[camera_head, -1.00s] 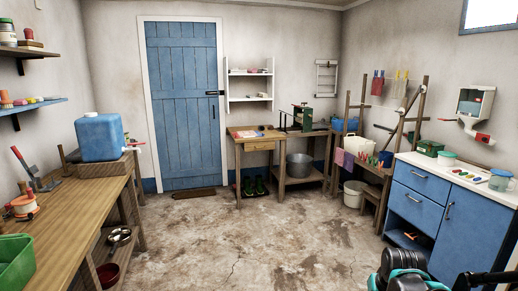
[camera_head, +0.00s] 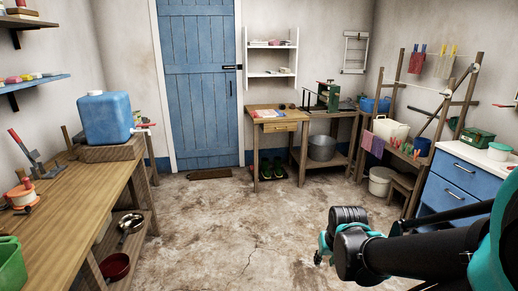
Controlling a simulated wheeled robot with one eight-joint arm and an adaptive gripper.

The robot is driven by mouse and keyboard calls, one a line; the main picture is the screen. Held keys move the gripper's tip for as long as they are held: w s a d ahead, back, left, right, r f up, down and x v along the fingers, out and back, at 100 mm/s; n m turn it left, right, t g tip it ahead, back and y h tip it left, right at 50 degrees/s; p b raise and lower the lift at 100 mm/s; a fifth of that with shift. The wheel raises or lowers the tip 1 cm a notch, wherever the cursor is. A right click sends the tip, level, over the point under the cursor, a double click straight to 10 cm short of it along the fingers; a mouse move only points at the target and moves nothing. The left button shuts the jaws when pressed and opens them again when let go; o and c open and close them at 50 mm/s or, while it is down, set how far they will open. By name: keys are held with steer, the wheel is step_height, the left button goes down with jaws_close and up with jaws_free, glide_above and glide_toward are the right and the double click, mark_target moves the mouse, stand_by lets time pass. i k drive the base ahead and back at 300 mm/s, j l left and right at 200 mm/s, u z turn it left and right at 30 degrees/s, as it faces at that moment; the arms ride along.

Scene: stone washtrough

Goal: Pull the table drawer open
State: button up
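The small wooden table (camera_head: 250,112) stands against the back wall, right of the blue door. Its table drawer (camera_head: 280,127) is a light wood front under the top and looks closed, flush with the frame. Its handle is too small to make out clearly. My arm reaches in from the right edge, black with teal joints, low in the foreground. The arm is well short of the table and touches neither table nor drawer.
Bare floor (camera_head: 235,235) lies open up to the table. A workbench (camera_head: 75,205) lines the left side. A blue cabinet (camera_head: 450,180) and a wooden rack (camera_head: 465,100) stand on the right. Green boots (camera_head: 272,168) sit under the table; a bench with a metal pot (camera_head: 322,148) adjoins it.

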mark_target(282, 127)
steer(key=i+u, duration=0.45)
steer(key=i, duration=1.45)
steer(key=i+z, duration=0.2)
steer(key=i, duration=0.25)
steer(key=i+j+z, duration=0.15)
steer(key=i, duration=0.3)
steer(key=i+j+z, duration=0.2)
steer(key=i, duration=0.25)
steer(key=i+j+z, duration=0.15)
steer(key=i, duration=0.3)
steer(key=i+j+z, duration=0.55)
steer(key=i+j, duration=0.15)
